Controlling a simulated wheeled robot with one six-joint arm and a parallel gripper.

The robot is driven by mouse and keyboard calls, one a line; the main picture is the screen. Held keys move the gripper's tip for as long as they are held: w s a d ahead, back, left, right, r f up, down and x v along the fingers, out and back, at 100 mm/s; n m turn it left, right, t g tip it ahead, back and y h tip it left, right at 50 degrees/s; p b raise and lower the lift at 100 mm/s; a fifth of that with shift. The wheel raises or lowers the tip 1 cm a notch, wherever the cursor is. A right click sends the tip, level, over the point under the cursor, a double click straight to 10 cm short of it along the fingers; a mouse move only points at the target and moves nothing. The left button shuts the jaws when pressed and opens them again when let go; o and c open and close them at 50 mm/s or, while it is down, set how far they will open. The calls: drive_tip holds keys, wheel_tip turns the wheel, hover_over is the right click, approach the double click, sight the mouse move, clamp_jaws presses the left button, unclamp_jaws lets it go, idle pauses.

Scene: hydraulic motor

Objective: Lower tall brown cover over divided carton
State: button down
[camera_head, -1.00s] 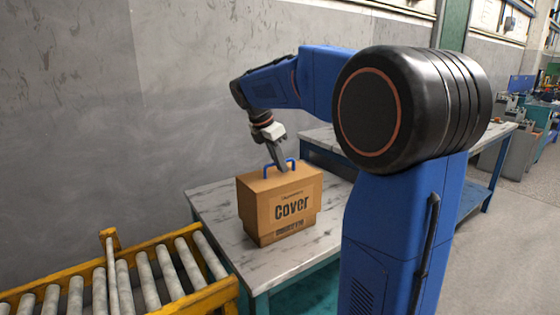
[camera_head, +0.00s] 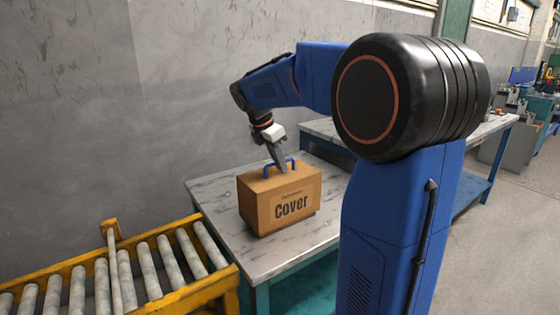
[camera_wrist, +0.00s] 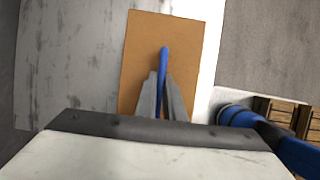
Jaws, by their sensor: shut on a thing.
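The tall brown cover (camera_head: 262,212), a box printed "Cover", stands upright on the table in the head view. Its blue handle (camera_head: 266,171) rises from the top. My gripper (camera_head: 280,167) comes down from above and is shut on this handle. In the wrist view the fingers (camera_wrist: 162,98) close around the blue handle (camera_wrist: 164,58) above the cover's flat brown top (camera_wrist: 143,45). The divided carton is hidden under the cover, apart from perhaps a thin dark edge at its lower right. How closely the cover sits on the table is hard to tell.
The marble-look table (camera_head: 213,200) is bare around the cover. A yellow roller conveyor (camera_head: 222,288) stands at the front left. A grey wall (camera_head: 120,100) rises behind. Another table (camera_head: 318,127) stands behind to the right.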

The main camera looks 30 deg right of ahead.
drive_tip(key=shift+f, duration=0.95)
drive_tip(key=c, duration=1.3)
unclamp_jaws()
drive_tip(key=shift+r, duration=0.15)
drive_tip(key=shift+r, duration=3.4)
